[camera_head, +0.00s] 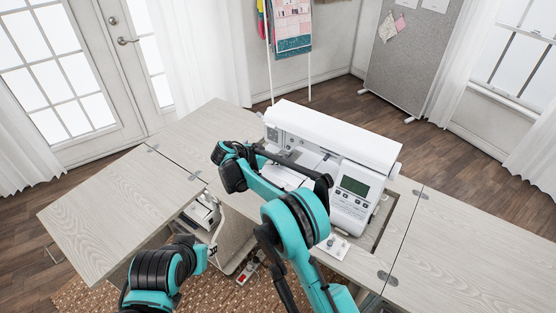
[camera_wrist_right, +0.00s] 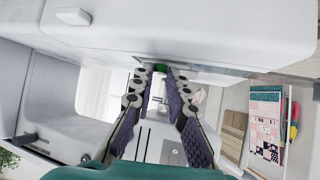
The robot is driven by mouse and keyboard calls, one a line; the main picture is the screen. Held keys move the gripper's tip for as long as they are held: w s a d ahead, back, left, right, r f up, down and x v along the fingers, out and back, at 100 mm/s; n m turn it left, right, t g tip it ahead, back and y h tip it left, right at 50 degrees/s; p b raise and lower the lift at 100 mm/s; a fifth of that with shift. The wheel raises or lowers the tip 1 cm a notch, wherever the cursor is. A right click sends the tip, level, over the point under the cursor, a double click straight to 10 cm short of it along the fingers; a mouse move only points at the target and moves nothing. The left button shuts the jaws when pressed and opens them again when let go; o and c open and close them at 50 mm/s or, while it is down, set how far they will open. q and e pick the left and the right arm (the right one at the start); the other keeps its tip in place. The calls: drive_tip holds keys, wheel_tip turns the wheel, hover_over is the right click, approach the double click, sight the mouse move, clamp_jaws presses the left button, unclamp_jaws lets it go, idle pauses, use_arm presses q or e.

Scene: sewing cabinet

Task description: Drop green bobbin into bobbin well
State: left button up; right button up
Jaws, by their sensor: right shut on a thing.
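The green bobbin (camera_wrist_right: 160,68) shows as a small green patch between the fingertips of my right gripper (camera_wrist_right: 160,76) in the right wrist view. The right gripper is shut on it, and the fingers partly hide it. They are beside the white sewing machine (camera_head: 335,133), whose body also fills the top of the wrist view (camera_wrist_right: 190,30). In the head view my right arm covers the gripper and bobbin. I cannot make out the bobbin well. My left arm is low at the left in the head view; its gripper does not show.
The pale wooden cabinet top (camera_head: 110,205) extends to both sides of the machine. Its right leaf (camera_head: 470,240) is clear. An open compartment with white items (camera_head: 203,213) lies below the top, near my left arm. A grey pinboard (camera_head: 415,60) stands behind.

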idle(0.3)
drive_tip(key=o, duration=0.8)
drive_tip(key=shift+c, duration=0.2)
drive_tip(key=v, duration=1.2)
drive_tip(key=shift+d, duration=0.1)
